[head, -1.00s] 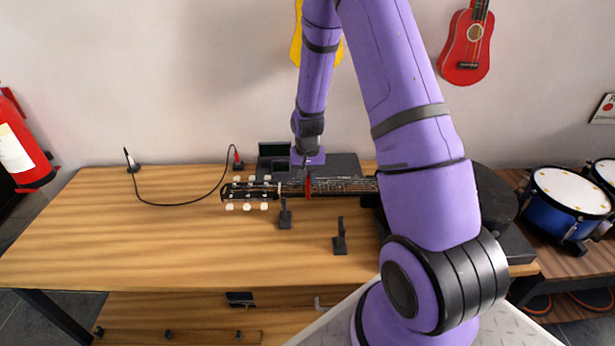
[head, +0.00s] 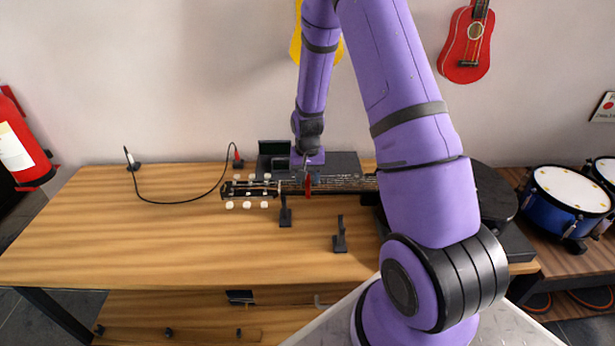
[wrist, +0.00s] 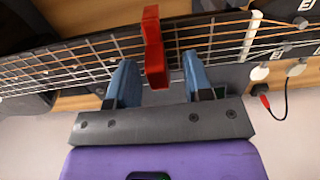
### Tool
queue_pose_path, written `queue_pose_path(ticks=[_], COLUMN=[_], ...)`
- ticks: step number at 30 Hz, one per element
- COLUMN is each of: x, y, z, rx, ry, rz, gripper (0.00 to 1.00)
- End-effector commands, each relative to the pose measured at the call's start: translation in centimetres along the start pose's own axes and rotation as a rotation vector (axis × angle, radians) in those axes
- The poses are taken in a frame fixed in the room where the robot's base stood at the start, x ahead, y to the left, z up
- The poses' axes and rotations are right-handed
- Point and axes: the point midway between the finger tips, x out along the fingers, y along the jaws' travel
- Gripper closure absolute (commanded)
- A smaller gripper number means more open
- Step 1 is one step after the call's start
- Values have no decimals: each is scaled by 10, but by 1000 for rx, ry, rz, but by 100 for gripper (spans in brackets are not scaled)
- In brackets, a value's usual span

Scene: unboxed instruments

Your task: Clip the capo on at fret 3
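The red capo (wrist: 155,50) sits across the guitar neck (wrist: 85,62), a few frets from the pale nut (wrist: 250,35); its exact fret is hard to tell. It also shows as a small red piece in the head view (head: 308,186). My gripper (wrist: 158,82) has its two blue fingers spread on either side of the capo, with a narrow gap at each side. The neck and headstock (head: 248,189) lie horizontally above the table, headstock to the left. My arm hides the guitar body. The capo's grip under the neck is hidden.
Two dark stands (head: 285,213) and (head: 340,238) stand on the wooden table (head: 130,240) in front of the neck. A cable (head: 180,202) with a red plug lies at the back left. A dark case (head: 340,163) is behind the neck. The table's left front is clear.

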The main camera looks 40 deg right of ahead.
Motion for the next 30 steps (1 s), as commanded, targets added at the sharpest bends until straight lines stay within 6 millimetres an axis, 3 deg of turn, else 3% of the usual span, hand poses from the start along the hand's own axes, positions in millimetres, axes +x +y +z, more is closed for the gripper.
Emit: queue_pose_path(ticks=[8, 21, 30], x=[-10, -83, -107], y=[0, 0, 0], z=[-1, 0, 0], rx=[0, -1, 0], ry=[3, 3, 0], rz=[-1, -1, 0], gripper=[54, 54, 54])
